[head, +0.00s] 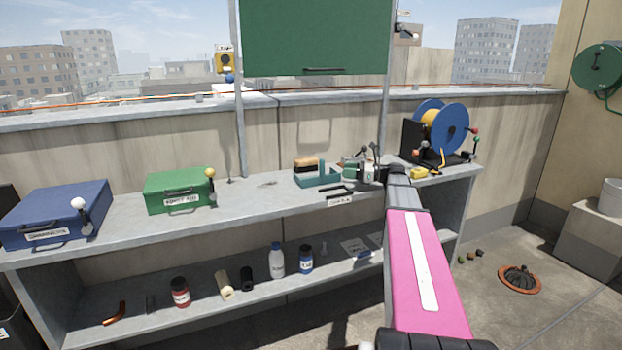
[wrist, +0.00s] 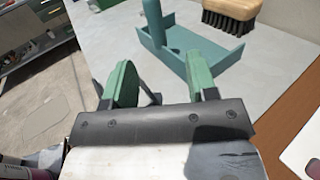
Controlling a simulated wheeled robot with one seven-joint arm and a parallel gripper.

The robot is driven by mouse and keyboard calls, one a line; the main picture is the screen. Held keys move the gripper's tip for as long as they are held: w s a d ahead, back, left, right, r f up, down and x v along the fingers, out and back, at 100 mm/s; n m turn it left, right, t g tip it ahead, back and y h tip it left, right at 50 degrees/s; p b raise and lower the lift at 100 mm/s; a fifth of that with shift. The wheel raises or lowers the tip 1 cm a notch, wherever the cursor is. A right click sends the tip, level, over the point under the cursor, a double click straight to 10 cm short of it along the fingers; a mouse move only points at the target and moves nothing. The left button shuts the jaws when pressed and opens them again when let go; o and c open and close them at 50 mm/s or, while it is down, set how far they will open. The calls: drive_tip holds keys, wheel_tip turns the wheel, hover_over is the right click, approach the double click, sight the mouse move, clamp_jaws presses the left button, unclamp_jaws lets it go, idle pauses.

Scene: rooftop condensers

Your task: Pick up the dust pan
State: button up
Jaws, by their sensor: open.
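The dust pan (head: 318,181) is a teal, shallow, open-fronted tray on the grey counter in the head view. In the wrist view the dust pan (wrist: 190,46) lies just beyond my fingers, with its round teal handle (wrist: 153,18) rising at its left side. My gripper (wrist: 160,84) is open and empty, its two green fingers apart. The right finger overlaps the pan's near edge in the picture; I cannot tell whether they touch. A wooden brush with dark bristles (wrist: 230,14) is beside the pan's far right end. In the head view my arm partly hides the gripper.
A green case (head: 178,192) and a blue case (head: 52,215) stand left on the counter. A blue cable reel (head: 449,128) and a small yellow item (head: 419,173) are at the right. Bottles and small parts sit on the lower shelf (head: 200,312). The counter between green case and pan is mostly clear.

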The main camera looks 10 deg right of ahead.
sight(322, 176)
drive_tip(key=x, duration=0.5)
drive_tip(key=shift+s+x, duration=0.15)
drive_tip(key=shift+x, duration=1.1)
drive_tip(key=shift+s+x, duration=0.1)
drive_tip(key=shift+x, duration=1.2)
drive_tip(key=shift+r, duration=0.1)
clamp_jaws()
